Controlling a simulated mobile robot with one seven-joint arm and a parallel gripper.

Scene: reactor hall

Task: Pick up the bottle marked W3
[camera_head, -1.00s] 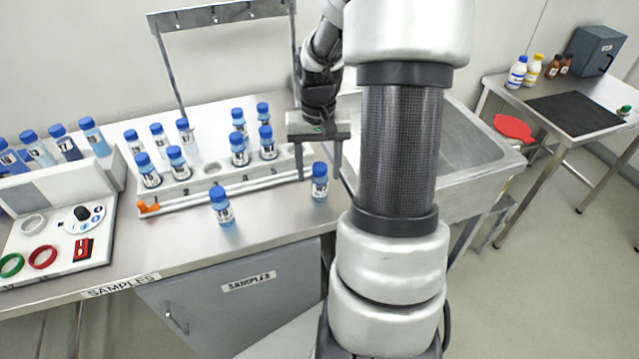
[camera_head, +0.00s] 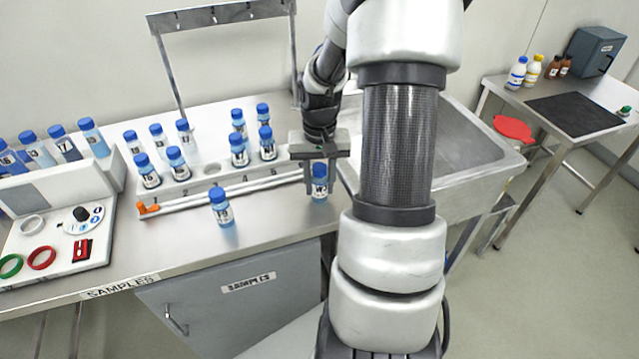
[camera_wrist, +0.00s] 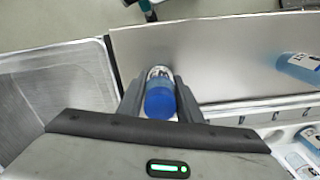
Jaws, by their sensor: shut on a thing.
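A small blue-capped bottle (camera_head: 320,184) stands upright on the steel bench in front of the rack's right end. The mark on its label is too small to read for sure. My gripper (camera_head: 319,186) is around this bottle from above, one finger on each side. In the wrist view, my gripper (camera_wrist: 160,100) is shut on the bottle (camera_wrist: 160,95), whose blue cap and part of its label show between the fingers. A second blue-capped bottle (camera_head: 222,207) stands on the bench to the left, apart from my gripper; it also shows in the wrist view (camera_wrist: 298,68).
A white rack (camera_head: 212,168) with several blue-capped bottles stands behind. A white device (camera_head: 60,215) with more bottles is at the left. A steel sink (camera_head: 470,150) lies to the right. A metal frame (camera_head: 220,15) rises behind the rack. The bench front between the bottles is clear.

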